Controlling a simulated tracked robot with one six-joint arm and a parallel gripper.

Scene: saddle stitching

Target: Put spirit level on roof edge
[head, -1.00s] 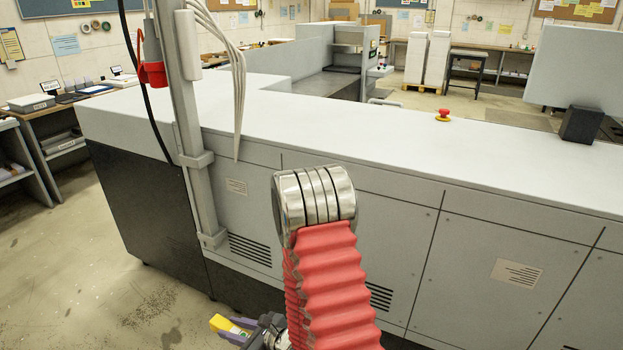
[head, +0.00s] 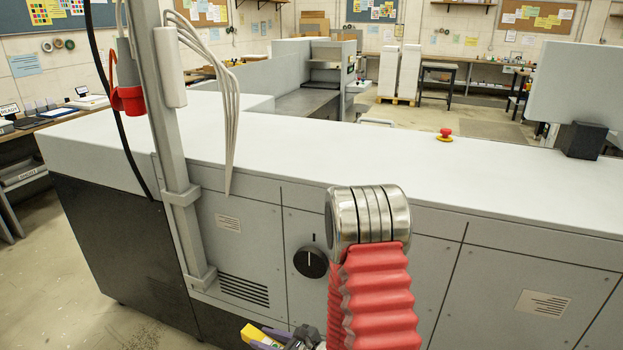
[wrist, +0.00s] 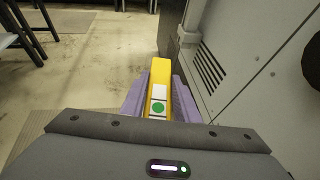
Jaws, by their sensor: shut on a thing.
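The spirit level (wrist: 159,75) is a yellow bar with a white face and a green dot, seen in the wrist view. My gripper (wrist: 157,98) is shut on it, with a purple finger on each side. In the head view the yellow end of the level (head: 254,334) and my gripper (head: 275,341) show at the bottom edge, low in front of the grey machine. The machine's pale flat roof (head: 330,150) lies higher and further back, and its long front edge runs across the picture. The level is apart from that edge. My arm hides part of the machine front.
A grey post (head: 175,150) with hanging cables stands at the machine's left. A black dial (head: 310,262) sticks out of the front panel. A red stop button (head: 445,134) and a dark block (head: 580,140) stand on the roof. Most of the roof is clear.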

